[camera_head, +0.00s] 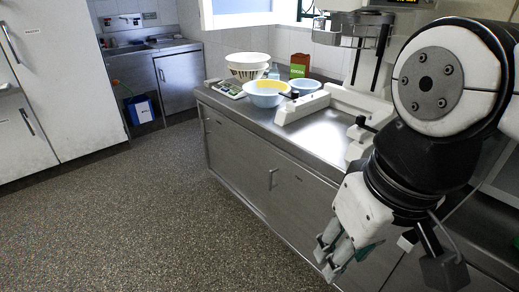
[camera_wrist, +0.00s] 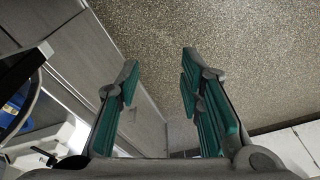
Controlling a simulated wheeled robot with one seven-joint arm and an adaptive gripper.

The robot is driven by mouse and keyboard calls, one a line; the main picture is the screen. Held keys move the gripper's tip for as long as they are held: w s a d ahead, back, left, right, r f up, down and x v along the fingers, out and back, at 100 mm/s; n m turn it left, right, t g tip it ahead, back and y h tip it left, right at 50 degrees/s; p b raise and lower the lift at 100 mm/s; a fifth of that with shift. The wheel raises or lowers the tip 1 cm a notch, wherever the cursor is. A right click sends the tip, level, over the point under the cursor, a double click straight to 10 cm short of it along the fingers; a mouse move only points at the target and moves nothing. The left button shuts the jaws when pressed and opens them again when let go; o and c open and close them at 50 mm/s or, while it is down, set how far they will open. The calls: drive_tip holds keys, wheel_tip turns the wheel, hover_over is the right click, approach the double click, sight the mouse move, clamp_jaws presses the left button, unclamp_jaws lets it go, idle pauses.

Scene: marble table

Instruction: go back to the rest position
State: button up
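My gripper (camera_head: 334,262) hangs from my white and black arm at the right of the head view, pointing down in front of the steel cabinet. In the wrist view my gripper (camera_wrist: 159,62) has its two green-padded fingers well apart. Nothing is between them; the speckled floor (camera_wrist: 225,30) shows past them. The gripper touches nothing that I can see.
A steel counter (camera_head: 305,133) stands beside my arm. It bears a blue bowl with yellow contents (camera_head: 265,92), a smaller blue bowl (camera_head: 305,86), white bowls (camera_head: 247,64), a scale (camera_head: 227,89) and a white-framed machine (camera_head: 357,100). The floor at left is clear.

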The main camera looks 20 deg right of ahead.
drive_tip(key=shift+s+d, duration=0.1)
drive_tip(key=shift+s, duration=0.15)
wheel_tip(320, 180, up, 13)
drive_tip(key=t+p, duration=0.2)
drive_tip(key=p, duration=0.9)
drive_tip(key=shift+d, duration=0.25)
drive_tip(key=shift+w, duration=0.15)
